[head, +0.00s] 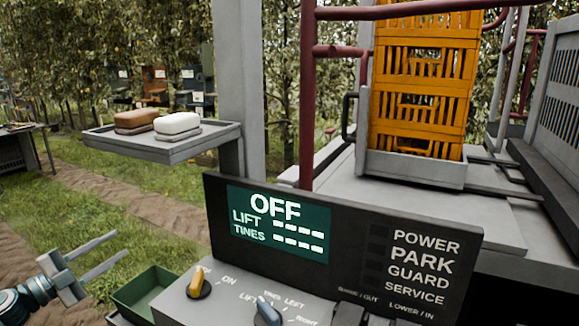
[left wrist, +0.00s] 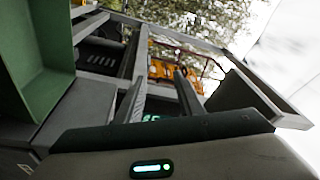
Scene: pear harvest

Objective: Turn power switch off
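The power switch, a yellow-handled knob (head: 199,284), stands on the sloped grey control panel (head: 232,303) at the bottom centre of the head view. Its handle points roughly up, and the word ON is printed to its right. The screen (head: 279,222) above reads OFF in large letters, with LIFT and TINES rows below. My left gripper (head: 120,246) is open and empty, left of the knob and apart from it. Its two fingers also show spread in the left wrist view (left wrist: 159,92). My right gripper is in neither view.
A green bin (head: 146,291) lies between my left gripper and the panel. A blue knob (head: 267,311) is right of the yellow one. A grey shelf (head: 172,152) holds a brown and a white block. Orange crates (head: 423,85) are stacked behind.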

